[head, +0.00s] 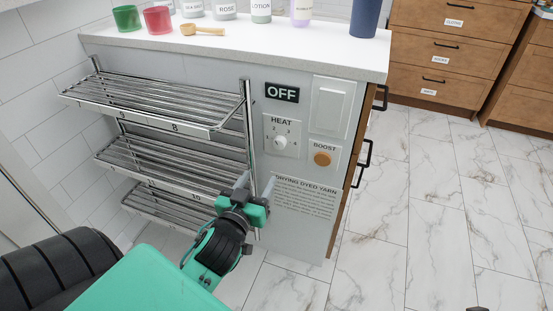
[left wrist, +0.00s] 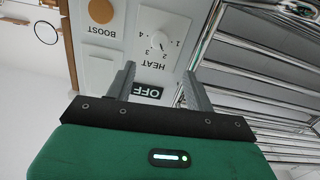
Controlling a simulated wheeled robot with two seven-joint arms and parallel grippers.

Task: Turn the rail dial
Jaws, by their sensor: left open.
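The rail dial is a small white round knob (head: 281,142) on the HEAT plate, with numbers around it, on the end panel of the counter. It also shows in the left wrist view (left wrist: 157,41), upside down. Which number it points to is too small to tell. My left gripper (head: 258,183) is in front of the panel, below the dial and beside the rail post, with its jaws open. In the left wrist view the two fingers (left wrist: 160,82) are apart with nothing between them, and the dial lies beyond their tips.
A black OFF sign (head: 282,93), a white switch plate (head: 331,104) and an orange BOOST button (head: 322,159) surround the dial. A chrome rack (head: 150,105) stands close on the left. Cups and bottles stand on the white countertop (head: 270,50). The marble floor at right is clear.

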